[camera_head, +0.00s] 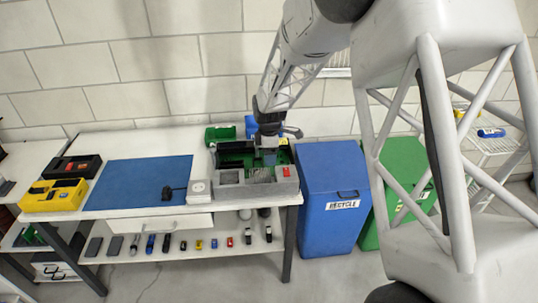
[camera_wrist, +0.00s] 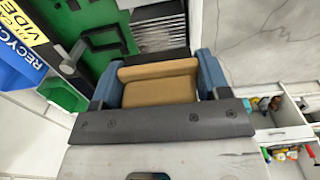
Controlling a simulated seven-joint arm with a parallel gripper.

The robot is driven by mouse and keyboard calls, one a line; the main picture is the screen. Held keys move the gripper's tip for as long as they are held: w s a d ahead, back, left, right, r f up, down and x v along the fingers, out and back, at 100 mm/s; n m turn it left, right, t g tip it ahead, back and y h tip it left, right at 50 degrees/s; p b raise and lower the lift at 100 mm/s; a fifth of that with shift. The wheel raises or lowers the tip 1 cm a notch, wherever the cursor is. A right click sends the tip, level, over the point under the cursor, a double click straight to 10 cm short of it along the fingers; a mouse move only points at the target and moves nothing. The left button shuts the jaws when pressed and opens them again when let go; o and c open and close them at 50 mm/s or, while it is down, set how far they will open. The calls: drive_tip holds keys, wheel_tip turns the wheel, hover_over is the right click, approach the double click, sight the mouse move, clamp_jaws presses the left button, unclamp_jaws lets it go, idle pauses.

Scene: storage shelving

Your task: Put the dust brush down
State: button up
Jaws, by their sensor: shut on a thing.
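My gripper (camera_head: 268,148) hangs over the open grey and green case (camera_head: 228,178) at the right end of the workbench. In the wrist view, my gripper (camera_wrist: 158,70) has its blue fingers on both sides of a tan block, which appears to be the dust brush (camera_wrist: 160,85). A dark strip lies along the block's far edge; I cannot tell whether it is bristles. The brush cannot be made out in the head view. Green board and a ribbed grey part (camera_wrist: 160,28) show beyond it. I cannot tell whether the brush touches the case.
A blue mat (camera_head: 138,184) covers the bench's middle, with a small black object at its right edge. A yellow box (camera_head: 52,196) and a black box (camera_head: 72,167) stand to its left. A blue recycle bin (camera_head: 330,190) and a green bin (camera_head: 403,175) stand right of the bench.

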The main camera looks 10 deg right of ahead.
idle(0.4)
drive_tip(key=w+a+f+n, duration=0.1)
drive_tip(key=w+a, duration=0.3)
drive_tip(key=a, duration=0.5)
drive_tip(key=w+a+f+n, duration=0.2)
drive_tip(key=w+a, duration=0.3)
drive_tip(key=a, duration=0.4)
drive_tip(key=w+a+f+n, duration=0.1)
drive_tip(key=w+a, duration=0.4)
drive_tip(key=a, duration=0.5)
drive_tip(key=shift+w+f+n, duration=0.2)
drive_tip(key=shift+f+n, duration=0.1)
drive_tip(key=shift+f, duration=0.3)
drive_tip(key=shift+f, duration=3.1)
drive_tip(key=shift+f, duration=0.1)
